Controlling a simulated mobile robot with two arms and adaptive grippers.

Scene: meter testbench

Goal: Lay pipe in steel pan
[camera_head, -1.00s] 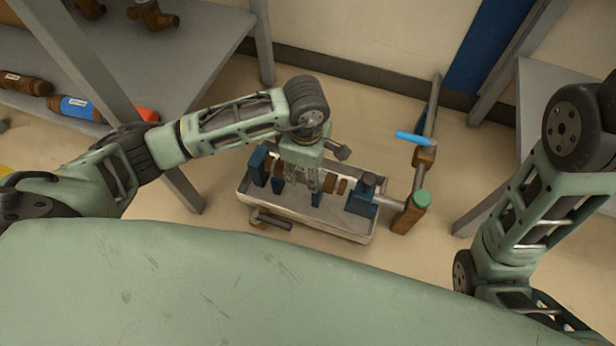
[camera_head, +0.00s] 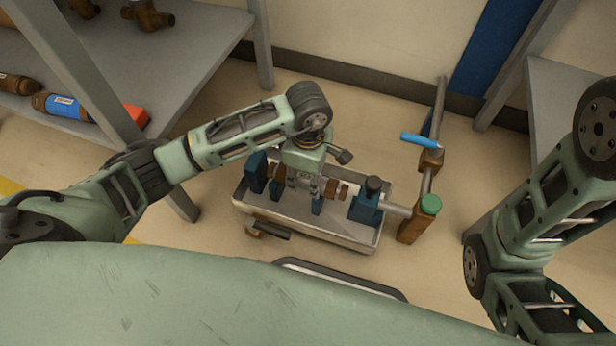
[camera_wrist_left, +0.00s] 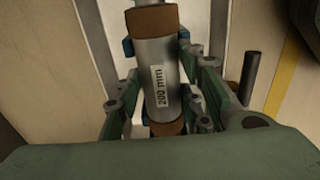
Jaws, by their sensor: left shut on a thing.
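The pipe is a grey cylinder with brown ends and a "200 mm" label, large in the left wrist view (camera_wrist_left: 162,75). In the head view its right brown end (camera_head: 337,189) shows beside my left gripper (camera_head: 304,186). My left gripper is shut around the pipe's middle, over the bench trough between blue supports. I cannot tell whether the pipe touches the supports. A rounded metal rim, seemingly the steel pan (camera_head: 338,272), shows at the bottom of the head view, mostly hidden by my body. My right arm is at the right; its gripper is out of view.
The pale bench trough (camera_head: 345,241) stands on the floor with a blue clamp (camera_head: 365,205) inside. A pipe stand with a blue handle (camera_head: 420,140) and green cap (camera_head: 430,204) rises at its right.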

